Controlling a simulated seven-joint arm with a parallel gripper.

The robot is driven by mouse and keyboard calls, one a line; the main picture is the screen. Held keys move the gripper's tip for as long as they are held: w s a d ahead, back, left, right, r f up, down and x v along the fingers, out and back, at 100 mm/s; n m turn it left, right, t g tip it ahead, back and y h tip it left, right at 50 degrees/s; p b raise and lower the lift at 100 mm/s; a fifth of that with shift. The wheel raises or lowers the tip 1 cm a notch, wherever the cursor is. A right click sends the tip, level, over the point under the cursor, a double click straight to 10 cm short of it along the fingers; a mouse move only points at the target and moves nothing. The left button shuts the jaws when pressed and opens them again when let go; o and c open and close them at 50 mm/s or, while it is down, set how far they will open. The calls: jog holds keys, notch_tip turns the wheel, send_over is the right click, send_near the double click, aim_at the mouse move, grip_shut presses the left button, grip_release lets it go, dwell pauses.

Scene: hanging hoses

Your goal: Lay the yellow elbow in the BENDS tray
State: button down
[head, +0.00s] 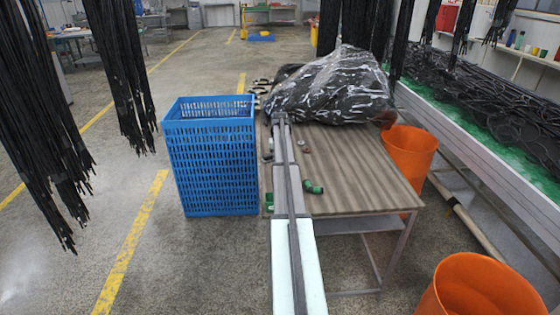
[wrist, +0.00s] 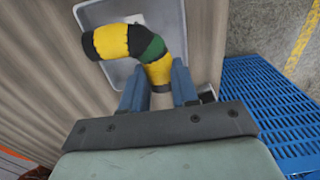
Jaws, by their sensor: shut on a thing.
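The yellow elbow (wrist: 112,42), with a green patch and dark bands, is between the blue fingers of my gripper (wrist: 158,80) in the wrist view. My gripper is shut on its near end; its other end points left. Behind the elbow is a grey tray (wrist: 112,76) with a white label (wrist: 137,19) too small to read. The elbow overlaps the tray in this view; I cannot tell whether it touches it. In the head view my gripper (head: 281,119) is at the table's far left, and the elbow cannot be made out there.
A green fitting (head: 314,187) and small parts (head: 304,147) lie on the table (head: 365,180). A wrapped black bundle (head: 335,90) covers its far end. A blue crate (head: 211,160) stands close on the left, an orange bin (head: 410,152) on the right. Black hoses (head: 120,75) hang left.

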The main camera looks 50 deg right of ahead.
jog(key=c, duration=0.8)
grip_release()
jog(key=shift+o, duration=0.4)
jog(key=o, duration=0.3)
jog(key=shift+o, duration=0.2)
jog(key=shift+r, duration=0.1)
jog(key=shift+r, duration=3.4)
